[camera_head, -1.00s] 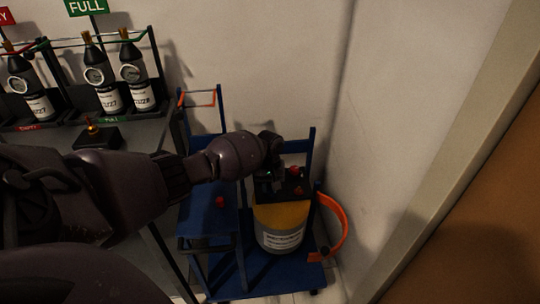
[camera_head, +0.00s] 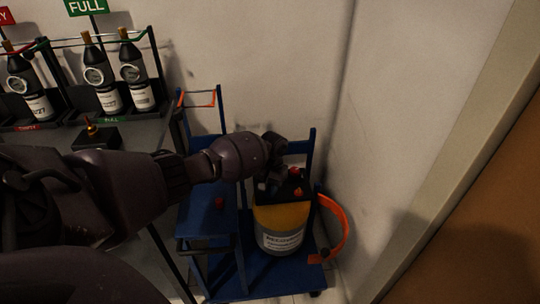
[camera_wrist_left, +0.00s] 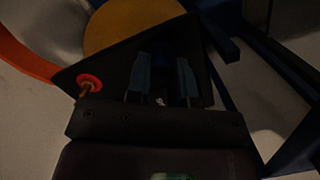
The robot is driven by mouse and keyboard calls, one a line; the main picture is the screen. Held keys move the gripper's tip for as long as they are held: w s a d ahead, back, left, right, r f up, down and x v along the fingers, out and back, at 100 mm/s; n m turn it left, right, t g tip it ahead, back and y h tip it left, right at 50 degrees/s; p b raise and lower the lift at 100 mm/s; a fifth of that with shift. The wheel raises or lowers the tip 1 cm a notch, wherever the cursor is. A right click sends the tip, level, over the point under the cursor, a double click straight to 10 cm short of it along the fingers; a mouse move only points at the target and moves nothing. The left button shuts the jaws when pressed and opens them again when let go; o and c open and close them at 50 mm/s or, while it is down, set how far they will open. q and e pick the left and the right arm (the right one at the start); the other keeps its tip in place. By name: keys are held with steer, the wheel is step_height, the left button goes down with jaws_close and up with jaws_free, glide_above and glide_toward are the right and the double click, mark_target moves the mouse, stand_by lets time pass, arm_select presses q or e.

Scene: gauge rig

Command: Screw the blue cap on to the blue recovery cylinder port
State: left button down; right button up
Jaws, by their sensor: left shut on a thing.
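The recovery cylinder (camera_head: 282,240) is grey with a yellow upper part and a white label. It stands on a blue cart, with a dark top plate. My left gripper (camera_head: 268,186) is over the left part of this top. In the left wrist view its two fingers (camera_wrist_left: 161,82) are shut on a dark blue thing between them, apparently the blue cap (camera_wrist_left: 162,70). The yellow part of the cylinder (camera_wrist_left: 130,25) lies just beyond. The blue port is hidden under the gripper, so I cannot tell how the cap sits on it. My right gripper is out of view.
A red fitting (camera_wrist_left: 89,84) with a brass-coloured stem is beside the fingers. A red cap-like piece (camera_head: 220,202) lies on the cart's left shelf. An orange band (camera_head: 338,222) curves right of the cylinder. A wall is close on the right; a bench with bottles (camera_head: 108,88) stands left.

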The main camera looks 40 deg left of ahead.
arm_select(q)
steer(key=shift+s+a+f, duration=0.2)
steer(key=shift+s+f, duration=0.05)
steer(key=m, duration=0.3)
steer(key=shift+y, duration=0.3)
steer(key=shift+m, duration=1.1)
steer(key=shift+m+y, duration=0.4)
steer(key=shift+m, duration=1)
